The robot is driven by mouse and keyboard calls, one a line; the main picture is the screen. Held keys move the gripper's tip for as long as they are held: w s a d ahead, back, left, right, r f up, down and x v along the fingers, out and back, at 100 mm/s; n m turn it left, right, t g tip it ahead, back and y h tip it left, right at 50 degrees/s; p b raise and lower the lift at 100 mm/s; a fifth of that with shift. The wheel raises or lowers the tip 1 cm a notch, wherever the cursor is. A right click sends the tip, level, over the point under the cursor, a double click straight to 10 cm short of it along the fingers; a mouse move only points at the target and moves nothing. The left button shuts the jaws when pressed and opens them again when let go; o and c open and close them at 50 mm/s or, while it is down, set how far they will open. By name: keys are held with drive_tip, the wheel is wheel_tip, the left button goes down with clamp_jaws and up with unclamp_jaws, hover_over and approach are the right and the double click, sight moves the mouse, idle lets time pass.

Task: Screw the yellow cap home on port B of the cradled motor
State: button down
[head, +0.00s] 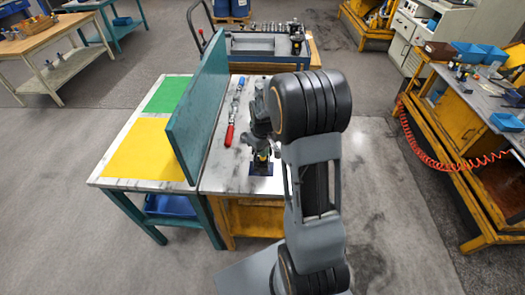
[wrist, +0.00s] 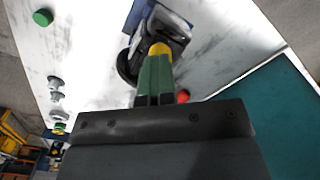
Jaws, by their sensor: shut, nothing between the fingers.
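The motor (wrist: 176,22) is a grey and dark body in a blue cradle (wrist: 136,14), at the top of the wrist view. In the head view the blue cradle base (head: 262,170) shows on the bench below my arm, with most of the motor hidden. My gripper (wrist: 157,60) has its green fingers together, pointing at the motor. A yellow piece (wrist: 159,48), which looks like the cap, shows right at the fingertips against the motor. I cannot tell whether the fingers touch it, or how far it is seated. Port B's marking is not readable.
A teal upright panel (head: 198,105) stands left of the motor, with yellow (head: 140,150) and green (head: 167,95) areas beyond it. A red-handled tool (head: 230,135) lies between panel and motor. A green round part (wrist: 42,17) stands on the bench, with bare surface around it.

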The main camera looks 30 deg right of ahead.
drive_tip(key=m, duration=0.5)
drive_tip(key=shift+m, duration=0.3)
drive_tip(key=m, duration=0.4)
drive_tip(key=shift+f+m, duration=0.1)
drive_tip(key=shift+m, duration=0.2)
drive_tip(key=c, duration=1.2)
unclamp_jaws()
